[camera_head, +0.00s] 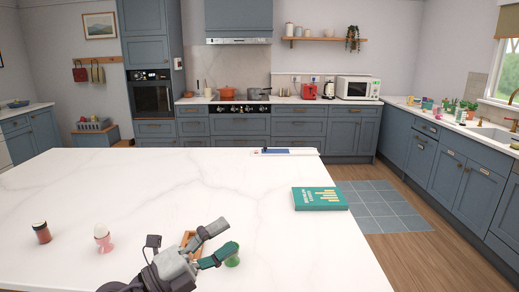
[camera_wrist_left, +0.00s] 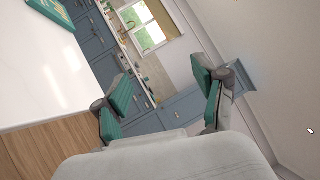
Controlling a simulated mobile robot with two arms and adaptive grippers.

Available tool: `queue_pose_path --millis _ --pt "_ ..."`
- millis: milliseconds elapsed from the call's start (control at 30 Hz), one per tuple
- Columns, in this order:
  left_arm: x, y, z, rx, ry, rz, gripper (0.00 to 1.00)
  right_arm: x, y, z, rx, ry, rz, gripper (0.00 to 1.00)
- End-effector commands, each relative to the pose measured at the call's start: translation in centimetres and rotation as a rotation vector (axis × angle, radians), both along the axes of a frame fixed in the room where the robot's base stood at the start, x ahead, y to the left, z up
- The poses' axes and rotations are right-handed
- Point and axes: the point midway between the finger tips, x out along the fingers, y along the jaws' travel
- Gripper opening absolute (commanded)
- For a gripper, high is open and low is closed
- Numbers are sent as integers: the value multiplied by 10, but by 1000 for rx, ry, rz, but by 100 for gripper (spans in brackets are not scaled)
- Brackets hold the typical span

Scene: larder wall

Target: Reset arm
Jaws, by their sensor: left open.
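My left gripper (camera_head: 226,238) is open over the near part of the white island top, with its fingers pointing right. Nothing shows between its fingers. In the left wrist view the two green-padded fingers (camera_wrist_left: 160,88) are spread wide and empty, with the room behind them. A wooden object (camera_head: 188,239) is mostly hidden behind the gripper. My right gripper is not in view.
On the white island (camera_head: 130,190) stand an egg in a pink cup (camera_head: 103,241) and a dark-lidded red jar (camera_head: 42,233). A teal book (camera_head: 319,199) lies near the right edge. A flat blue-and-white item (camera_head: 285,151) lies at the far edge. The island's middle is clear.

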Motion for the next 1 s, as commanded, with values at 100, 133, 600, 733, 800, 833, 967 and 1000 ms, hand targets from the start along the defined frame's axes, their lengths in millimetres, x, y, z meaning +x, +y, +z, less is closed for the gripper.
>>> queue_pose_path --millis 100,133,600,733,800,833,967,1000 --pt "1 38 5 -387 152 194 71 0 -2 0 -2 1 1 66" --pt "3 51 0 -472 204 255 71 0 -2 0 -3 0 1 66" --pt "-117 165 -250 -998 1319 1169 71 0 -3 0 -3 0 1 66" --pt "-163 159 -283 -969 1528 1272 71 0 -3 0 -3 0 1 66" --pt "-186 155 -296 -948 1623 1314 71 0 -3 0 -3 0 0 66" --pt "-196 152 -301 -936 1666 1330 71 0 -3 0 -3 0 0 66" --pt "-234 143 -315 -886 1822 1386 71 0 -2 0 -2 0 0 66" --pt "-246 140 -318 -869 1869 1401 71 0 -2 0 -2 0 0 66"
